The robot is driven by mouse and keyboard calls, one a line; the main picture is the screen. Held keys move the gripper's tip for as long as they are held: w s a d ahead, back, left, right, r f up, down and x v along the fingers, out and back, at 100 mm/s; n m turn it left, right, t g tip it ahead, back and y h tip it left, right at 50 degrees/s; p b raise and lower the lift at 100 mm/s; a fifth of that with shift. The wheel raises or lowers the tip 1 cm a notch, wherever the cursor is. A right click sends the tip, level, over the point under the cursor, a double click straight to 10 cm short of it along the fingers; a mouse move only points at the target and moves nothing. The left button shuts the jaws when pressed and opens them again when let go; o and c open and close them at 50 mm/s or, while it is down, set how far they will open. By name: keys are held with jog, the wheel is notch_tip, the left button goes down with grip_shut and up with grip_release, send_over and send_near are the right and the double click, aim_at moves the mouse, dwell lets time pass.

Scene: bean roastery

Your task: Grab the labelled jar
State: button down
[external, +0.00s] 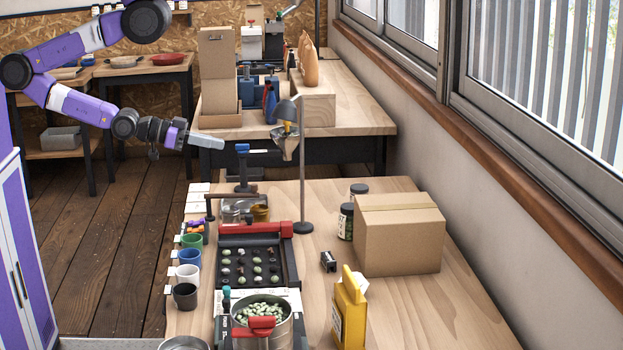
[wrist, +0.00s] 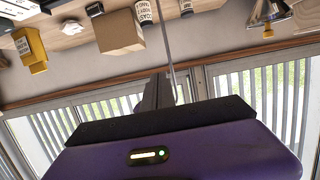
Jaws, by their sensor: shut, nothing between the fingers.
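A dark-lidded jar with a pale label (external: 346,222) stands on the near workbench, against the left side of a cardboard box. A second dark-lidded jar (external: 359,189) stands just behind it, mostly hidden. The wrist view looks tilted, with the bench along its top edge; a jar with a printed white label (wrist: 146,13) shows there beside the box, cut off by the frame. My gripper (external: 222,145) is shut and empty, high at the left of the bench and well away from the jars. Its fingers (wrist: 160,90) also show in the wrist view.
The cardboard box (external: 402,240) stands right of the jars. A lamp stand (external: 303,180) rises between my gripper and the jars. A bean tray (external: 250,266), a pot (external: 285,333), cups and a yellow container (external: 348,312) crowd the front. Windows line the right wall.

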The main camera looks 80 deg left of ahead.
jog(key=c, duration=0.6)
grip_release()
